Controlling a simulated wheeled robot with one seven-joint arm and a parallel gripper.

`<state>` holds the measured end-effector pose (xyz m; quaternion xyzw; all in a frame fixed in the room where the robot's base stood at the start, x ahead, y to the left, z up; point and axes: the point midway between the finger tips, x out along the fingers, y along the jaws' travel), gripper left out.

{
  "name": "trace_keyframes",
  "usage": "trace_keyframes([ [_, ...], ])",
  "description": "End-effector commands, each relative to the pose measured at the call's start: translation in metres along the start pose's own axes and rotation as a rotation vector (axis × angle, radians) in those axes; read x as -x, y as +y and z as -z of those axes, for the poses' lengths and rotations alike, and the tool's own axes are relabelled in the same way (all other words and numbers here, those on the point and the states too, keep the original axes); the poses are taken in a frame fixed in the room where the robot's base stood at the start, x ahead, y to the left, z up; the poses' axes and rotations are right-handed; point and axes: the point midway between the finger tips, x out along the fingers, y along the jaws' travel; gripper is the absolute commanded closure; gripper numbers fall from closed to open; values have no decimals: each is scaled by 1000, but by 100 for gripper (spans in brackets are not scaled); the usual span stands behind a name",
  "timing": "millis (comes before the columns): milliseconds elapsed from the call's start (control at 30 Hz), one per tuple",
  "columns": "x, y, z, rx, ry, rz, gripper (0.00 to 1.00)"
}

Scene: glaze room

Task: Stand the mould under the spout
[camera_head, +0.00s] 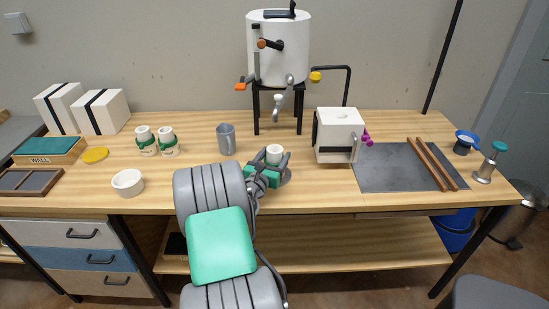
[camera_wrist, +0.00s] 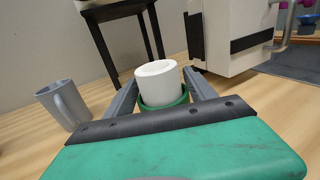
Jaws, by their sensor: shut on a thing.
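My gripper (camera_head: 274,160) is shut on a white cylinder with a green band, likely the mould (camera_head: 274,149). In the wrist view the white cylinder (camera_wrist: 157,72) stands upright between my two fingers (camera_wrist: 162,90), its green band at finger height. I cannot tell whether its base touches the table. A white tank (camera_head: 279,50) on a dark stand is behind it, with a grey spout (camera_head: 278,101) hanging low at its front. The held cylinder is in front of the stand, apart from the spot below the spout. My fingers and palm hide its lower part.
A grey mug (camera_head: 226,139) stands to the left and a white box-like block (camera_head: 338,136) close to the right. Two white jars with green bands (camera_head: 146,141) (camera_head: 167,141) and a white bowl (camera_head: 128,183) are farther left. The stand's legs (camera_head: 257,115) flank the spout.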

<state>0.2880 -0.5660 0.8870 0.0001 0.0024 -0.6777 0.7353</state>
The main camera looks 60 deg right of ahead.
Motion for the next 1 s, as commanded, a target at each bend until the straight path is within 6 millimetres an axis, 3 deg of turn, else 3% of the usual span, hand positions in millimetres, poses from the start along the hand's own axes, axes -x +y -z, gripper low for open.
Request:
trace_keyframes([
  [300, 0, 1, 0, -2, -5, 0, 100],
  [333, 0, 0, 1, -2, -2, 0, 33],
  [567, 0, 0, 1, -2, -2, 0, 14],
  [867, 0, 0, -5, -3, -3, 0, 14],
  [1000, 22, 2, -1, -1, -1, -4, 14],
])
